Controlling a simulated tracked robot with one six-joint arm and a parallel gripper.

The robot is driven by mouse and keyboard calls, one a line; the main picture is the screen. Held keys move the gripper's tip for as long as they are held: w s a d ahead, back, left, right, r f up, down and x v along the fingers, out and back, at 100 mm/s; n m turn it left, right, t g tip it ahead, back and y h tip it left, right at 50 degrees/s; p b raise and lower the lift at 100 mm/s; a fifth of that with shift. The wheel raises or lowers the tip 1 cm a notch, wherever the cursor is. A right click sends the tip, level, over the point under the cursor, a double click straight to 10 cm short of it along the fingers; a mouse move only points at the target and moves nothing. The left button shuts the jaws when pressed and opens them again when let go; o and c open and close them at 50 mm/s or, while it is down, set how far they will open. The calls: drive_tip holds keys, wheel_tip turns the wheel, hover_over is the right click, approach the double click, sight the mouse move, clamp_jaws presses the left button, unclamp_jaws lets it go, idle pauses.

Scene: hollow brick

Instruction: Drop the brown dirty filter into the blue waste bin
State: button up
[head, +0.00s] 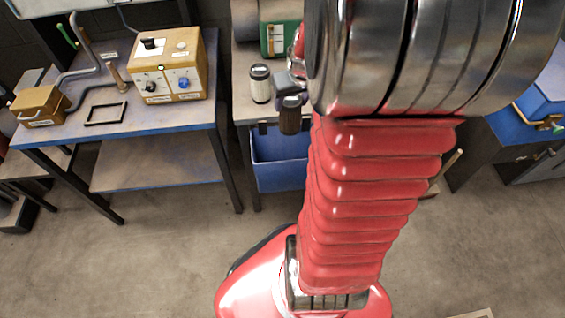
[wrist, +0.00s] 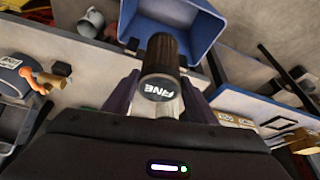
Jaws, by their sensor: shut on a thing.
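The brown dirty filter (head: 289,120) is a dark, ribbed cylinder held in my gripper (head: 290,92). In the wrist view the filter (wrist: 162,52) sits between the two fingers of my gripper (wrist: 160,98), its round end marked "FINE" facing the camera. The blue waste bin (head: 277,165) stands below the front edge of the bench. In the head view the filter hangs just above the bin's top edge. In the wrist view the bin (wrist: 202,28) opens behind the filter's far end. My arm hides the bin's right part in the head view.
A white filter with a black cap (head: 260,84) stands on the bench beside my gripper. A green box (head: 281,38) is behind it. The left table (head: 150,118) holds a tan control box (head: 168,66), a small brown box (head: 40,105) and a black frame (head: 106,113). Open floor lies in front.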

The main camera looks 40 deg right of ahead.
sight(293, 115)
drive_tip(key=shift+s+d+f, duration=0.1)
drive_tip(key=shift+s+d, duration=0.05)
drive_tip(key=shift+d, duration=0.05)
drive_tip(key=shift+f, duration=2.9)
drive_tip(key=o, duration=1.8)
drive_tip(key=v, duration=1.3)
drive_tip(key=shift+s+r, duration=0.25)
drive_tip(key=shift+r, duration=0.05)
drive_tip(key=shift+a, duration=0.15)
